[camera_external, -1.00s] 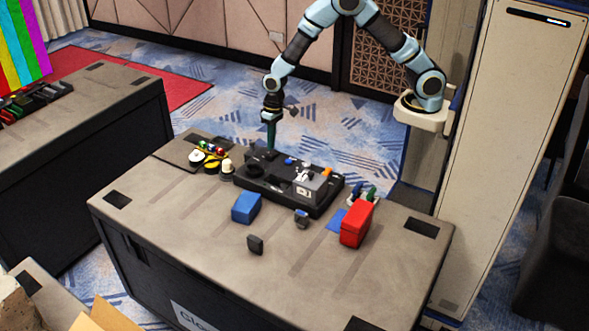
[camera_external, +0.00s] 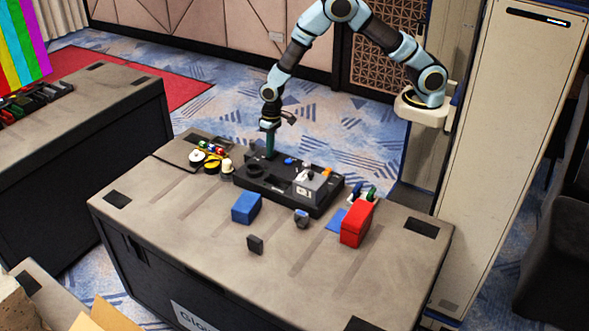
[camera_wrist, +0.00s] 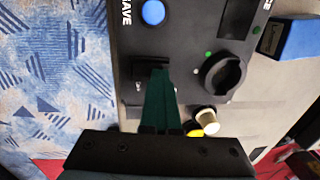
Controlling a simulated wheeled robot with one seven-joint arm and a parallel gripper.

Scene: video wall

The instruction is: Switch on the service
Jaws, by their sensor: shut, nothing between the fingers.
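A black control panel (camera_external: 268,190) lies on the grey table. In the wrist view the panel (camera_wrist: 182,15) carries a round blue button (camera_wrist: 153,12), a black rotary knob (camera_wrist: 224,74) and a dark square switch recess (camera_wrist: 139,70). Printed letters "AVE" and "CE" are partly cut off, so I cannot read a full service label. My gripper (camera_external: 270,154) points down at the far left part of the panel. In the wrist view its green fingers (camera_wrist: 159,76) are together and empty, with tips over the recess. They hide part of it; I cannot tell whether they touch.
A small dark block (camera_external: 255,244) lies nearer the front. The table's front area is mostly clear.

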